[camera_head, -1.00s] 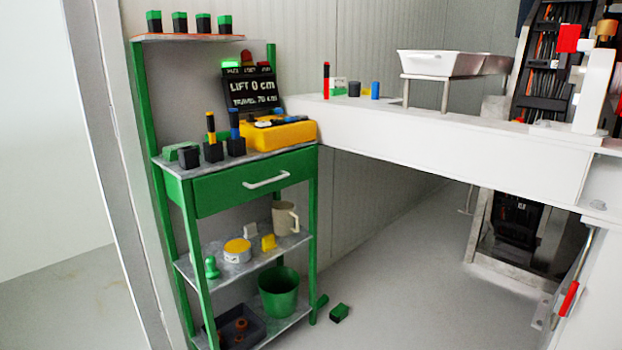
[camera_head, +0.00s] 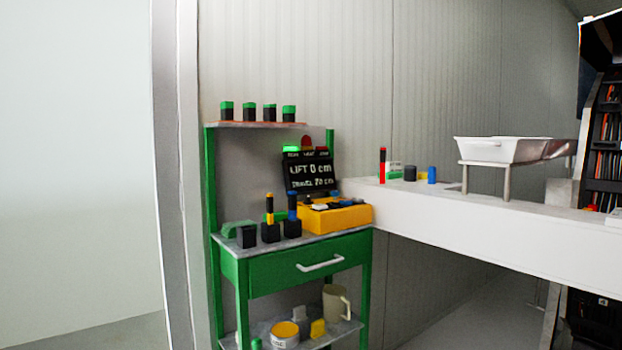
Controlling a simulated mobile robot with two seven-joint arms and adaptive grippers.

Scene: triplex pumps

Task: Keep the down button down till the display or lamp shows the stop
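A black display (camera_head: 311,174) stands at the back of the green shelf unit's worktop and reads "LIFT 0 cm" and "TRAVEL 70 cm". A green lamp (camera_head: 291,149) on top of it looks lit; a red lamp (camera_head: 307,141) beside it looks dark. A yellow control box (camera_head: 335,217) lies in front of the display, with dark and blue parts on its top. I cannot make out which of these is the down button. Neither of my grippers is in view.
The green shelf unit (camera_head: 308,263) has a drawer with a white handle, and several dark holders stand on its worktop. A white beam-like bench (camera_head: 480,225) runs to the right, carrying a white tray (camera_head: 500,150) on a stand. A wall edge (camera_head: 172,200) stands at the left.

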